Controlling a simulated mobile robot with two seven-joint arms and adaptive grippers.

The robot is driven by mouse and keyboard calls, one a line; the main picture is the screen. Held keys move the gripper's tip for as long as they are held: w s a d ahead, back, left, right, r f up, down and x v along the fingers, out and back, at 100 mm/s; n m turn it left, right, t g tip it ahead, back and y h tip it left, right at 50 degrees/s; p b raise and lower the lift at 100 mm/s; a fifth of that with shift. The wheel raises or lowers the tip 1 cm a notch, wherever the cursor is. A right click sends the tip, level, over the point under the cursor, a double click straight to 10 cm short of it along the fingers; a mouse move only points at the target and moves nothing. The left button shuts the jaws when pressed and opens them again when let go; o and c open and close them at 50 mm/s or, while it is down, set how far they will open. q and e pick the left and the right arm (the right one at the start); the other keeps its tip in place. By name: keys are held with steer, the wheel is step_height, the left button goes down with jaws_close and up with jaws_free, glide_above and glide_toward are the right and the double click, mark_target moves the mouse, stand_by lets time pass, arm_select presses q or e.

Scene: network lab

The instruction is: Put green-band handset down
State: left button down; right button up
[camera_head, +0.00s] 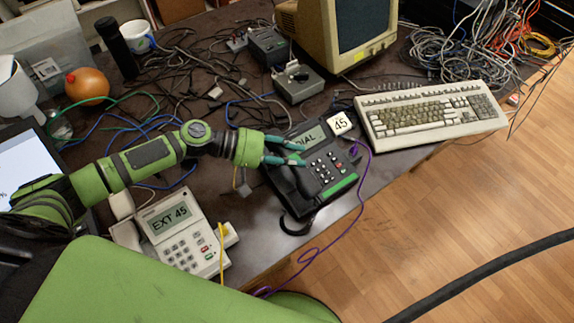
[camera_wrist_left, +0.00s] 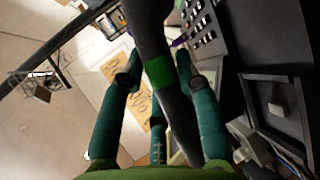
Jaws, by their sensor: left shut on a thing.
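The dark handset with a green band (camera_wrist_left: 158,72) lies between the teal fingers of my left gripper (camera_wrist_left: 158,62) in the left wrist view, and the gripper is shut on it. In the head view my left gripper (camera_head: 287,152) is over the left part of the black desk phone (camera_head: 318,160), which has a DIAL display, a keypad and a green strip. The handset is hard to tell from the dark phone there, so I cannot tell whether it touches the cradle. The phone's keypad side also shows in the left wrist view (camera_wrist_left: 262,45). My right gripper is not in view.
A beige phone marked EXT 45 (camera_head: 178,232) stands to the left. A purple cable (camera_head: 358,205) runs along the table edge. Loose cables clutter the back.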

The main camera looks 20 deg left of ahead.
mark_target(285, 179)
arm_select(q)
steer(key=shift+s+a+f, duration=0.35)
steer(key=shift+s+f, duration=0.1)
steer(key=shift+s, duration=0.1)
steer(key=shift+f, duration=1.8)
steer(key=c, duration=0.9)
jaws_free()
steer(key=shift+s, duration=0.1)
steer(key=shift+f, duration=0.15)
steer(key=shift+a+f, duration=0.1)
steer(key=shift+a, duration=0.2)
steer(key=b+v, duration=0.2)
steer(key=v, duration=0.3)
steer(key=shift+a, duration=0.15)
steer(key=shift+a+r+b, duration=0.3)
steer(key=shift+a+r, duration=0.2)
